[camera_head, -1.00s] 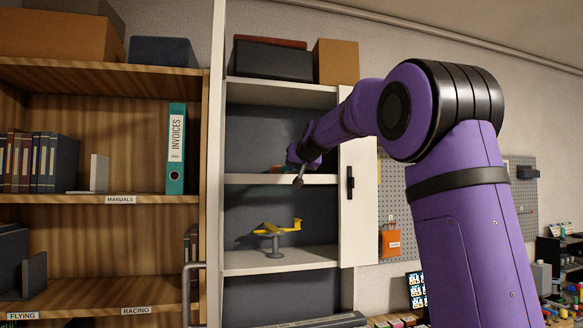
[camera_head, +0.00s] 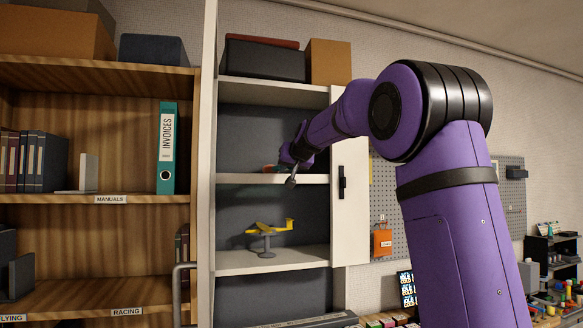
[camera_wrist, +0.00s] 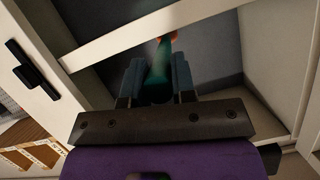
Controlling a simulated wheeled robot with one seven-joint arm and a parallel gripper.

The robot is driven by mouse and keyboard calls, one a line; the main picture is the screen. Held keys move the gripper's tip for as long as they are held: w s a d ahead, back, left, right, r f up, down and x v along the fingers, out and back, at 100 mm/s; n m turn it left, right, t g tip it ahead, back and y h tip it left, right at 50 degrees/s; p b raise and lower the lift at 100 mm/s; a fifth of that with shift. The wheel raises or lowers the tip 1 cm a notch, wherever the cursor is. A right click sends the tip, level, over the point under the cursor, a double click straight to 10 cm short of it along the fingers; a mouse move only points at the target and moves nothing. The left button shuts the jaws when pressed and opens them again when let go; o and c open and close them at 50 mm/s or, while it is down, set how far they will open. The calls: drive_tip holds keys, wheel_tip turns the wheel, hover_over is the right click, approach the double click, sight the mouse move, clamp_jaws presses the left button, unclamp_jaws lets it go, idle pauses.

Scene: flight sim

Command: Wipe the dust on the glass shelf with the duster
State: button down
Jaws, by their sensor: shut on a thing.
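The duster (camera_wrist: 158,78) shows in the wrist view as a teal handle with an orange end, pinched between the two fingers of my gripper (camera_wrist: 157,82). In the head view my gripper (camera_head: 284,165) is inside the cabinet's upper bay, just above the upper shelf (camera_head: 245,179), which has a pale front edge. A small bit of teal and orange shows beside it there. The far end of the duster is mostly hidden, and I cannot tell whether it touches the shelf. I cannot make out dust. The shelf edge (camera_wrist: 110,47) crosses the wrist view diagonally.
The cabinet's white door (camera_head: 349,200) with a black handle stands open at the right. A yellow model plane (camera_head: 268,228) on a stand sits one shelf below. A wooden bookcase (camera_head: 100,198) with binders is on the left, and a pegboard (camera_head: 385,205) hangs on the right.

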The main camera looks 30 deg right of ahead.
drive_tip(key=shift+w+a, duration=0.7)
drive_tip(key=shift+a, duration=1.8)
drive_tip(key=s+d, duration=0.2)
drive_tip(key=d, duration=0.4)
drive_tip(key=shift+d, duration=0.4)
drive_tip(key=a+f+v, duration=0.1)
drive_tip(key=f+v, duration=0.1)
drive_tip(key=v, duration=0.8)
drive_tip(key=s+a+f+v, duration=0.1)
drive_tip(key=f+v, duration=0.1)
drive_tip(key=v, duration=0.9)
drive_tip(key=shift+s+a, duration=0.2)
drive_tip(key=shift+s, duration=0.3)
drive_tip(key=shift+f, duration=0.15)
